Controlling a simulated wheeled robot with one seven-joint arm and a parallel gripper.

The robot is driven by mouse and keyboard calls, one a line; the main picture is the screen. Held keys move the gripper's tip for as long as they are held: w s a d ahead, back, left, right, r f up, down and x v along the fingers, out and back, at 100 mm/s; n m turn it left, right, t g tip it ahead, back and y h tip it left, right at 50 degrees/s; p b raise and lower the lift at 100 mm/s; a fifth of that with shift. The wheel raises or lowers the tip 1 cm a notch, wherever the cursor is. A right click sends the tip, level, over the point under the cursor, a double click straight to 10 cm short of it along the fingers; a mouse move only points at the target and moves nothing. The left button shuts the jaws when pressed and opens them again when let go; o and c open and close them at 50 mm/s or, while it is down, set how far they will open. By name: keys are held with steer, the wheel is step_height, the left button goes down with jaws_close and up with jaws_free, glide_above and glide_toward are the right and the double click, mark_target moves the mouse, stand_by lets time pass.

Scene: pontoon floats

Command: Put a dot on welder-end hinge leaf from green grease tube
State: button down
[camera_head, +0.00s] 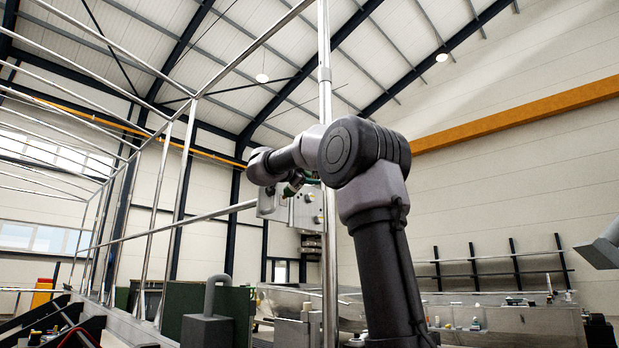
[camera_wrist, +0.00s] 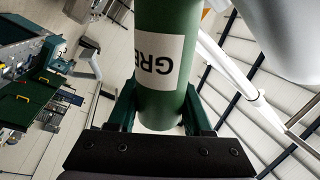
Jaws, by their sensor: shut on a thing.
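The green grease tube (camera_wrist: 148,100) fills the upper middle of the wrist view, with a white label (camera_wrist: 160,62) reading "GRE" upside down. My gripper (camera_wrist: 160,108) is shut on the tube, one dark green finger on each side. In the head view my gripper (camera_head: 292,187) is small and partly hidden by my own arm. Pale metal plates with small holes hang beside it near the upright pole: one on the left (camera_head: 267,202) and one on the right (camera_head: 304,211). They look like hinge leaves, but I cannot tell which is at the welder end, or whether the tube touches either.
A shiny upright pole (camera_head: 327,250) stands close to my arm and the plates. A metal tube frame (camera_head: 175,190) extends to the left. A workbench with small items (camera_head: 475,318) lies at the lower right. A dark green block (camera_head: 228,305) stands at the lower middle.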

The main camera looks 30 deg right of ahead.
steer(key=shift+w+a, duration=0.3)
steer(key=shift+w, duration=0.5)
steer(key=shift+d, duration=0.1)
steer(key=shift+w+d+r, duration=0.1)
steer(key=shift+d+r, duration=0.15)
steer(key=shift+d, duration=0.4)
steer(key=shift+w+d+r, duration=0.1)
steer(key=shift+d+r, duration=0.1)
steer(key=shift+d, duration=0.45)
steer(key=shift+s+a, duration=0.1)
steer(key=shift+s+a+f, duration=0.25)
steer(key=shift+s+a, duration=0.1)
steer(key=shift+a, duration=0.25)
steer(key=shift+a+f, duration=0.15)
steer(key=shift+a, duration=0.15)
steer(key=shift+a, duration=0.15)
steer(key=shift+s+d, duration=0.35)
steer(key=shift+s, duration=0.55)
steer(key=shift+s+d, duration=0.35)
steer(key=shift+s, duration=0.6)
steer(key=shift+s+d, duration=0.35)
steer(key=shift+s, duration=0.55)
